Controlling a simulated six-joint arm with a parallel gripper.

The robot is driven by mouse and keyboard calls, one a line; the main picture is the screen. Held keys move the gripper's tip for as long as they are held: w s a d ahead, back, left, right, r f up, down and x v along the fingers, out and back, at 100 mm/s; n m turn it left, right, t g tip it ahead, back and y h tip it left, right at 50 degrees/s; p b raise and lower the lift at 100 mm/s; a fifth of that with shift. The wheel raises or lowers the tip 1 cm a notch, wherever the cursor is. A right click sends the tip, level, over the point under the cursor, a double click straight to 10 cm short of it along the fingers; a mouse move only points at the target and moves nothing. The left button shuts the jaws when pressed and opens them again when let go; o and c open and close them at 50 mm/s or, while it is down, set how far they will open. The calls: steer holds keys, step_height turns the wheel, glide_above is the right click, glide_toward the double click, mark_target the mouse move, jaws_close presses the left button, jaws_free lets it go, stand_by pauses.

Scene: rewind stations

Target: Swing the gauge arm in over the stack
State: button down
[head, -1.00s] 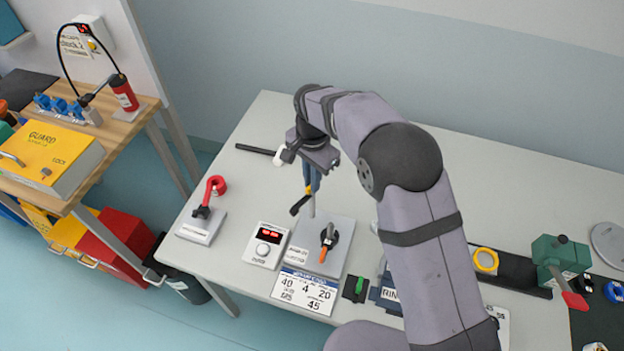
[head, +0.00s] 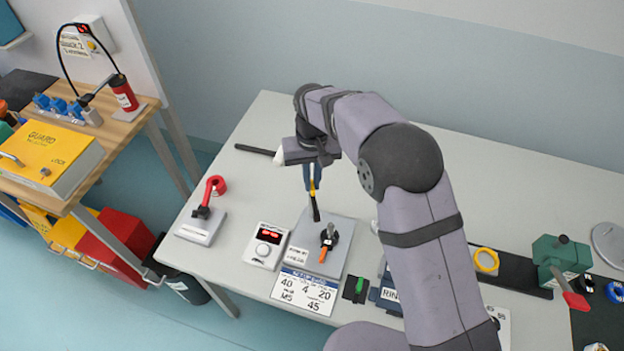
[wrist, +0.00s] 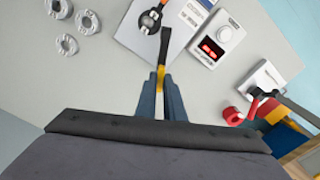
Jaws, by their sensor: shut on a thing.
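My gripper (head: 312,185) is above the grey base plate (head: 337,262), pointing down. Its blue fingers are shut on the yellow part of a dark bar, which I take to be the gauge arm (head: 316,213). In the wrist view the gauge arm (wrist: 164,45) runs from between the fingertips (wrist: 161,92) towards the plate. Its dark tip is near a dark round piece with an orange handle (head: 328,240), which may be the stack. This piece (wrist: 151,18) also shows in the wrist view, beside the tip. I cannot tell whether they touch or overlap in height.
A white box with a red display (head: 267,245) stands left of the plate. A red hook on a white base (head: 205,215) is further left. A printed card (head: 304,290) lies in front. Several grey rings (wrist: 66,44) lie on the table in the wrist view.

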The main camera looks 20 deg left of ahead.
steer(key=n, duration=0.4)
steer(key=shift+w+a+r+n, duration=0.1)
steer(key=shift+r+n, duration=0.05)
steer(key=shift+n, duration=0.25)
stand_by(0.4)
steer(key=c, duration=2)
jaws_free()
steer(key=shift+o, duration=0.7)
steer(key=shift+r+b, duration=1.3)
steer(key=shift+r, duration=2.3)
